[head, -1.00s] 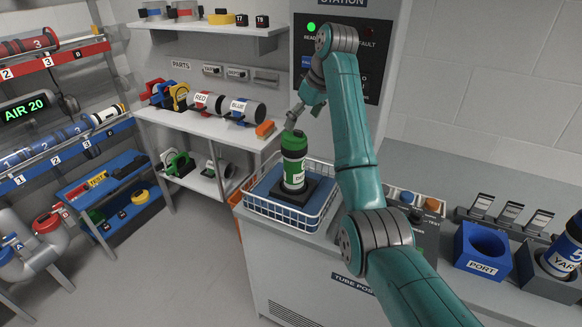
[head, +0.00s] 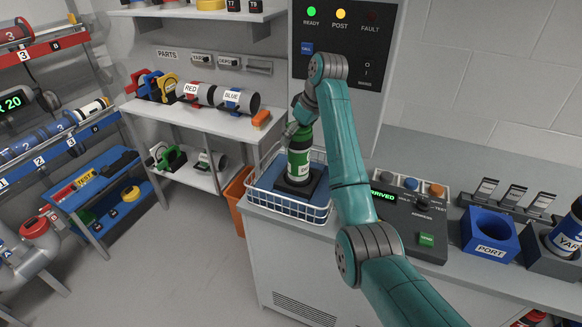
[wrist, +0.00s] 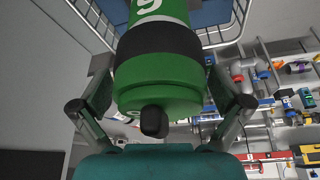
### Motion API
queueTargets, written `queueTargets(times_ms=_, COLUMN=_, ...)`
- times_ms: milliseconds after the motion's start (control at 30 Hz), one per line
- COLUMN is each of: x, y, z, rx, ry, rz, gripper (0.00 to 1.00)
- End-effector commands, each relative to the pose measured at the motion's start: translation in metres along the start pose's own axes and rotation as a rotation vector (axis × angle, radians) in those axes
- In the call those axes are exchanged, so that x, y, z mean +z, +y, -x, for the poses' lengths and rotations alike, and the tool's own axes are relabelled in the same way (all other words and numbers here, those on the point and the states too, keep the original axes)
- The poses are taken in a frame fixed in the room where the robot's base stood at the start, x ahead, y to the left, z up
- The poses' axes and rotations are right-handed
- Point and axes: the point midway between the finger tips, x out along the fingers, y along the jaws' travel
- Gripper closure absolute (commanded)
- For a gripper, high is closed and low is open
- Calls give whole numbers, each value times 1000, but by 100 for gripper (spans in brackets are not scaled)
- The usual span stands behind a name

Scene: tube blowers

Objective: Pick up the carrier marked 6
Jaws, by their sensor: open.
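The green carrier (head: 300,163) with a black band and white label stands upright on a dark base in the wire basket (head: 316,214) on the counter. In the wrist view the green carrier (wrist: 158,78) fills the middle, with a partly cut-off digit at the top that looks like a 6. My gripper (head: 299,122) is at the top end of the carrier. In the wrist view its fingers are open, one on each side of the carrier's end, with no clear grip on it. Contact cannot be told.
A control panel (head: 408,222) reading ARRIVED sits right of the basket. Beyond it are the blue PORT block (head: 490,250) and a blue carrier (head: 568,232) in a dark holder. A parts shelf (head: 190,118) with RED and BLUE carriers stands at left.

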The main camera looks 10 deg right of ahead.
Motion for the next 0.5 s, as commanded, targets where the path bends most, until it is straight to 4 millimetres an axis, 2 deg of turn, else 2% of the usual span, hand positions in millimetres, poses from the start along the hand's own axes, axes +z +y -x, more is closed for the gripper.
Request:
queueTargets(times_ms=233, x=2, y=1, z=-2, rx=1, ry=1, rz=0, gripper=0)
queueTargets(times_ms=267, x=2, y=1, z=-2, rx=1, ry=1, rz=0, gripper=5)
queueTargets(times_ms=500, x=2, y=1, z=-2, rx=1, ry=1, rz=0, gripper=65)
